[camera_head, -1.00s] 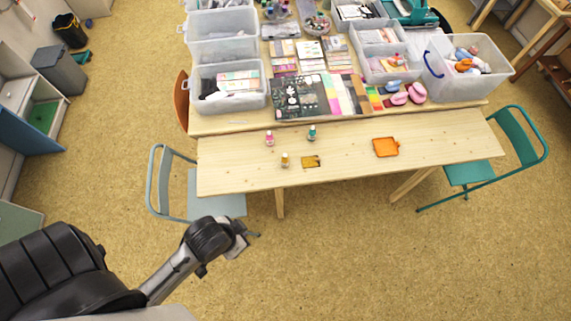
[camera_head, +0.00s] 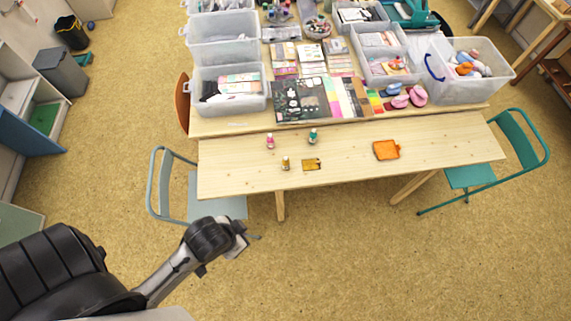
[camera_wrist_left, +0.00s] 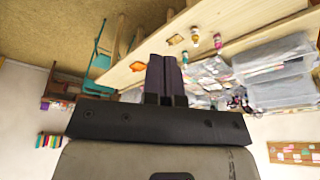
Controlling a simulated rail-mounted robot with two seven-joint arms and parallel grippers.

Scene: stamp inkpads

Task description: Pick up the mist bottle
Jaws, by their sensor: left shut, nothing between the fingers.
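Several small items stand on the front strip of the wooden table: a pink-red bottle (camera_head: 270,142), a teal bottle (camera_head: 313,136) and an amber bottle (camera_head: 286,163). They are too small to tell which is the mist bottle. A yellow inkpad (camera_head: 312,164) lies right of the amber bottle, and an orange inkpad (camera_head: 386,150) lies further right. My left gripper (camera_head: 252,237) is in front of and below the table, apart from the bottles. Its fingers (camera_wrist_left: 166,73) are shut and empty in the left wrist view. The right gripper is not in view.
The table (camera_head: 230,178) has free room between the two inkpads. Clear bins (camera_head: 229,103), stamp sheets and a pink item stand behind. A grey-blue chair (camera_head: 217,208) stands at the front left and a teal chair (camera_head: 470,173) at the right.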

